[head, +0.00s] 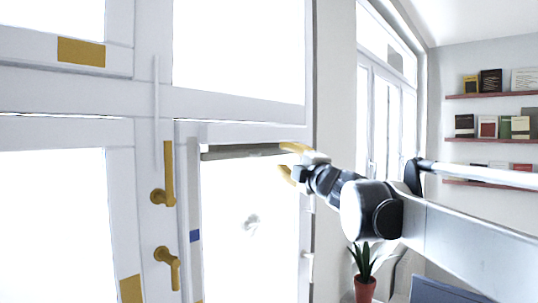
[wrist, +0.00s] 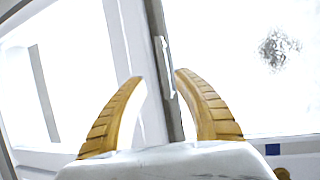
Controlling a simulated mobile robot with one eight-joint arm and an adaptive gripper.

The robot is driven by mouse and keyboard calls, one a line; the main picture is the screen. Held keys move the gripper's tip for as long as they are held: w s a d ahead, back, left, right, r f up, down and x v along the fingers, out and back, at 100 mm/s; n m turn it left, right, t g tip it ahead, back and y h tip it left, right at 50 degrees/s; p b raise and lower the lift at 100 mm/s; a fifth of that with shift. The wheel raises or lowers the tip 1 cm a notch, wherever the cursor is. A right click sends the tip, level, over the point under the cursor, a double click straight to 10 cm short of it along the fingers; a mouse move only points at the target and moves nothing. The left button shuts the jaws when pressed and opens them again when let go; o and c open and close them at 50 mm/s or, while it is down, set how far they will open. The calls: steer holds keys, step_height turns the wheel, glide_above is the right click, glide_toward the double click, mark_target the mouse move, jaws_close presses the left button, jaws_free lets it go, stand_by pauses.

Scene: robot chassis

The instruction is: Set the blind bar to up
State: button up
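The blind bar (head: 240,152) is a thin grey strip across the top of the lower window pane in the head view. It also shows in the wrist view (wrist: 160,30) as a grey strip running down between the fingers. My gripper (head: 284,158) is at the bar's right end in the head view, with its two yellow fingers spread. In the wrist view my gripper (wrist: 158,76) is open, one finger on either side of the bar's line. I cannot tell whether a finger touches the bar.
A blue square (head: 195,236) is on the window frame left of the pane. Gold handles (head: 168,175) stick out from the door further left. A potted plant (head: 365,288) stands below my arm. Bookshelves (head: 490,138) hang on the right wall.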

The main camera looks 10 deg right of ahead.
steer(key=v, duration=0.5)
steer(key=s+d+f+m+g+h+b, duration=0.25)
steer(key=s+f+m+b, duration=0.4)
steer(key=f, duration=0.85)
steer(key=s+d+f+m+g+h+b, duration=0.1)
steer(key=s+f+m+h+b, duration=0.2)
steer(key=f+b, duration=0.9)
steer(key=s+d+f+m+g+h+b, duration=0.25)
steer(key=f+m+b, duration=0.35)
steer(key=f, duration=1.1)
steer(key=s+a+f+m+g+y+b, duration=0.1)
steer(key=s+f+b, duration=0.4)
steer(key=f, duration=0.7)
steer(key=s+a+f+m+g+y+b, duration=0.1)
steer(key=s+a+f+b, duration=0.4)
steer(key=f, duration=0.7)
steer(key=s+a+f+m+g+y+b, duration=0.1)
steer(key=s+f+g+b, duration=0.3)
steer(key=s+f, duration=0.4)
step_height(320, 180, down, 5)
steer(key=shift+s+a+f+m+g+b, duration=0.1)
steer(key=shift+s+a+m+g+b, duration=0.15)
steer(key=shift+a+m+b, duration=0.5)
